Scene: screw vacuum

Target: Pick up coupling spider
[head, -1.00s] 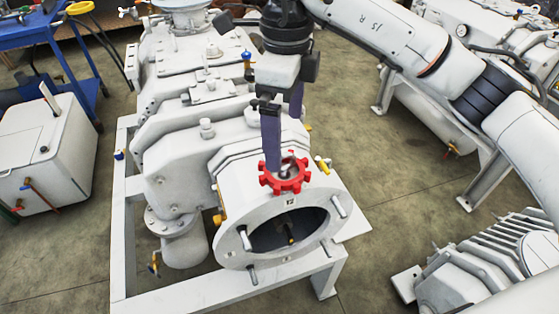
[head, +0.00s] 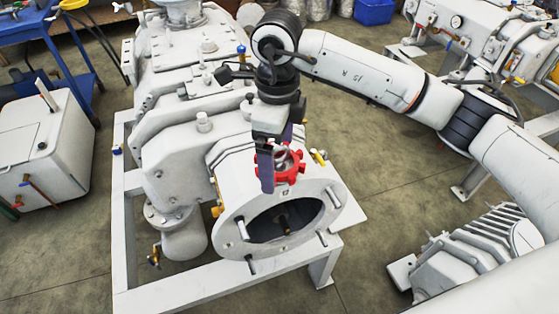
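The coupling spider (head: 291,170) is a red, toothed ring with a hole in its middle. It rests on top of the pump's round end flange. My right gripper (head: 280,167) points down at it with two dark purple fingers set apart. One finger stands in front of the spider's left part and hides it; the other is at its back right, its tip hidden. The gripper looks open around the spider, and I cannot see clear contact. My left gripper is not in view.
The large white pump (head: 183,130) stands on a white frame (head: 122,235). Its end flange (head: 235,235) has an open bore and protruding studs. A white box (head: 45,150) and a blue cart (head: 35,38) are at left. A ribbed motor (head: 470,250) lies at right.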

